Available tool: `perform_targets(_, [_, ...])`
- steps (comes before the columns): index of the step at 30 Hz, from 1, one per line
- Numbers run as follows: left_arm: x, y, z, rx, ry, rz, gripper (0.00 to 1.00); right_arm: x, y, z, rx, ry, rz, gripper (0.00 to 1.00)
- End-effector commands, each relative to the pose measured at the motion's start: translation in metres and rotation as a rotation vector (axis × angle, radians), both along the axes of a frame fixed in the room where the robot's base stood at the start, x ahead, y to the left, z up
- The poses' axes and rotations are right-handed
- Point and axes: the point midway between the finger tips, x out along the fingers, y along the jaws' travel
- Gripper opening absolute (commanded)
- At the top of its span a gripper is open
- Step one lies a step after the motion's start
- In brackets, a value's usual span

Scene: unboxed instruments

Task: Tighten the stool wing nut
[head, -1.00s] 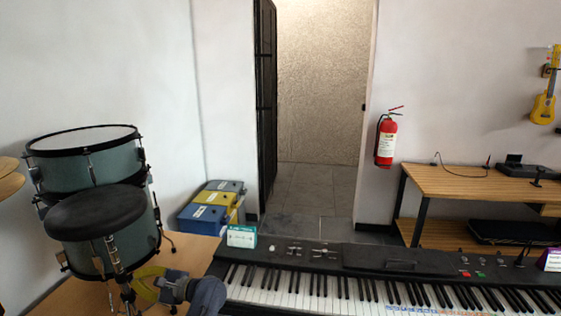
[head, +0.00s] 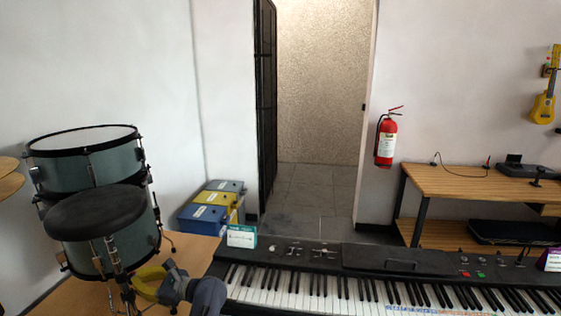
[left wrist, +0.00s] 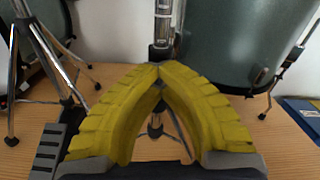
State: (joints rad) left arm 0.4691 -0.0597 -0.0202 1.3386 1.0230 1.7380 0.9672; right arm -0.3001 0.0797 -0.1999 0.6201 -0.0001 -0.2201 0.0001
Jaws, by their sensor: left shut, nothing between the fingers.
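The stool has a round black seat (head: 97,212) in front of the drums at the left. Its metal post shows in the left wrist view (left wrist: 162,28), upright, with tripod legs spreading below. My left gripper (head: 138,284) is below the right side of the seat, close to the post. In the left wrist view its yellow fingers (left wrist: 159,70) are shut tip to tip in front of the lower post, with nothing held. Whether the tips touch the post I cannot tell. I cannot make out the wing nut; the fingers cover part of the post. My right gripper is out of view.
Teal drums (head: 88,165) stand behind the stool, with a chrome stand's legs (left wrist: 60,55) at left in the wrist view. A keyboard (head: 350,285) fills the front right. Blue and yellow cases (head: 205,217) stand by the wall. A small teal-white box (head: 241,237) sits near the keyboard.

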Motion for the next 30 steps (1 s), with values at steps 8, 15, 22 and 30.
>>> perform_targets(8, [0.0000,-0.0001,0.0003,0.029,0.167,-0.001,0.00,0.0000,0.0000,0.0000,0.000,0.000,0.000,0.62])
perform_targets(15, [0.0000,0.0001,0.0004,0.030,0.172,0.000,0.00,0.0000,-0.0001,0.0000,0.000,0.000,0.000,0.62])
perform_targets(22, [0.0000,0.0001,0.0004,0.029,0.172,0.000,0.24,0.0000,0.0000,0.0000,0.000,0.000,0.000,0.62])
perform_targets(30, [0.0000,0.0001,0.0004,0.029,0.171,0.000,0.56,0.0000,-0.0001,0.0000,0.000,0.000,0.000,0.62])
